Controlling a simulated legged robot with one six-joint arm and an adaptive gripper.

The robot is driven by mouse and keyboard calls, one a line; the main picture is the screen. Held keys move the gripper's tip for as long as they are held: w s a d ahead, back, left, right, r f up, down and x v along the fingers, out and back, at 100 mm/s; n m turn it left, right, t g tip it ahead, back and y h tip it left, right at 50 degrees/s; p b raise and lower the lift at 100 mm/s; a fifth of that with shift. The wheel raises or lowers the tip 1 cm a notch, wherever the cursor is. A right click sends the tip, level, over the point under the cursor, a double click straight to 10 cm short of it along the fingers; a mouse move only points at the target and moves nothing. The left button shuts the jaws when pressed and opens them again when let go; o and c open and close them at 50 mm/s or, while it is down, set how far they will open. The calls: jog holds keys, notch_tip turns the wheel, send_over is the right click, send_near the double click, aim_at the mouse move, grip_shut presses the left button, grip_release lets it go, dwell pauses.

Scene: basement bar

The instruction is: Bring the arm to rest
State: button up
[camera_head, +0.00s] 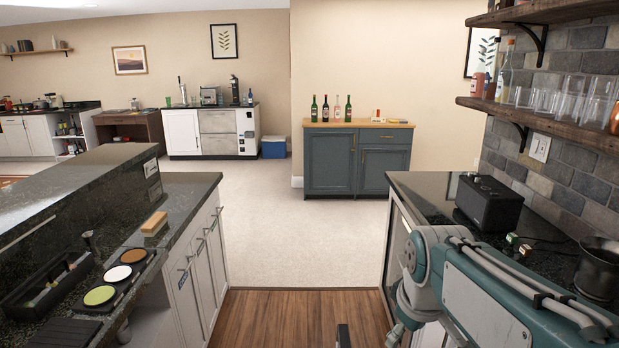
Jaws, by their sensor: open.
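My teal and white arm (475,290) reaches in from the lower right and bends down at a joint near the right counter. A small dark upright piece at the bottom edge, left of the arm, looks like a fingertip of my gripper (343,336). The rest of the gripper is below the picture. It is open, and nothing is seen in it. The visible piece shows against the wooden floor (290,315), between the two counters.
The right counter (430,200) holds a black box (488,202) and a dark pot (598,268) close to my arm. A shelf (560,125) of glasses hangs above. The left counter (185,200) holds bar tools. The aisle between is clear, with a blue cabinet (340,165) beyond.

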jog(key=s+f+m+t, duration=0.2)
jog(key=s+m, duration=0.4)
jog(key=s, duration=0.7)
jog(key=shift+s+f+m, duration=0.25)
jog(key=shift+f+m, duration=0.05)
